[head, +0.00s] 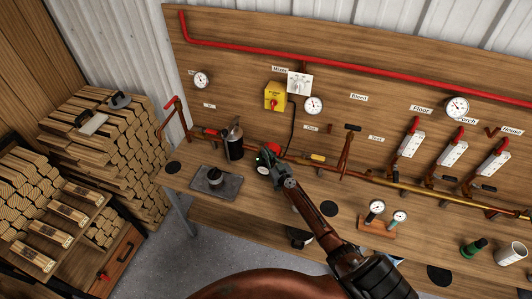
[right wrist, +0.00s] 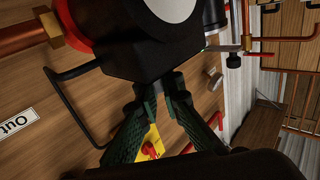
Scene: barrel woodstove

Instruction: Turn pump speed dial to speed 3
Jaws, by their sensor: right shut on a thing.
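The pump (head: 272,147) is a red body with a black box on the copper pipe run along the wall board. A small green light shows on it in the head view. My right gripper (head: 285,180) reaches it from below right. In the right wrist view the black pump box (right wrist: 150,55) has a round white face at the top, with red metal behind it. The green-padded fingers of my right gripper (right wrist: 168,88) are closed together at the box's lower edge. The dial is hidden between or behind the fingertips, and its setting cannot be read. My left gripper is not in view.
A dark canister (head: 234,142) stands left of the pump, near a grey tray (head: 216,183). Copper pipes (head: 400,183) with red-handled valves run right. A yellow switch box (head: 277,97) hangs above. Small gauges (head: 376,208) stand on the bench at right.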

